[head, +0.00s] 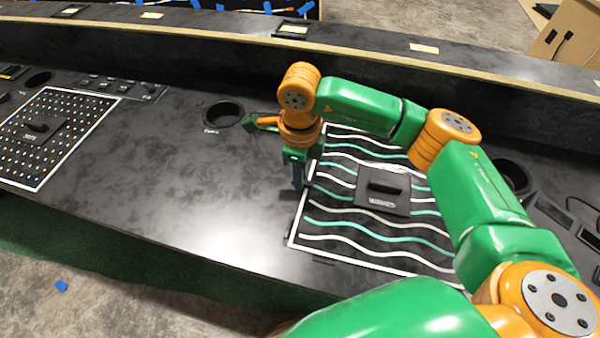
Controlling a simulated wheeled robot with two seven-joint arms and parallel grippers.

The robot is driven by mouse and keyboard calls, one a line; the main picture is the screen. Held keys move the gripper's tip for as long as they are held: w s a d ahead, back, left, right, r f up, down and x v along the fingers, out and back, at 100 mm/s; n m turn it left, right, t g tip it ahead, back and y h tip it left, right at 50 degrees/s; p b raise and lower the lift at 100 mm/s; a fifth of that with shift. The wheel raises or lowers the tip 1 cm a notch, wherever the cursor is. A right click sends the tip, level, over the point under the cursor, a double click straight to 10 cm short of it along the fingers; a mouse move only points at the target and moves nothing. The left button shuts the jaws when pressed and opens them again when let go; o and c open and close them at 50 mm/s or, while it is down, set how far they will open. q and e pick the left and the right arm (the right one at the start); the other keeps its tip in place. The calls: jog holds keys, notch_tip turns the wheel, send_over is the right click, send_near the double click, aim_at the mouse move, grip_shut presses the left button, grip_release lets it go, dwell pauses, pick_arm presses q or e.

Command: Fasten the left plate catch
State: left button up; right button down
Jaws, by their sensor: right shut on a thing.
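A black plate with white and teal wavy lines (340,246) lies on the console right of the middle, with a raised black handle block (383,188) at its centre. My right gripper (298,184) points down at the plate's left edge, its dark fingers close together. It is shut on the left plate catch, which its fingers hide almost wholly. I cannot tell how the catch is turned. My left gripper is not in view.
A dotted plate (75,115) with a black handle lies at the far left. Round black-rimmed holes (223,113) sit in the console top (190,195). A raised ledge (200,40) runs along the back. The console between the two plates is mostly bare.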

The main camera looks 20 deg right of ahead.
jog(key=c, duration=0.9)
grip_release()
jog(key=shift+o, duration=0.2)
notch_tip(320, 180, up, 7)
jog(key=shift+r, duration=0.1)
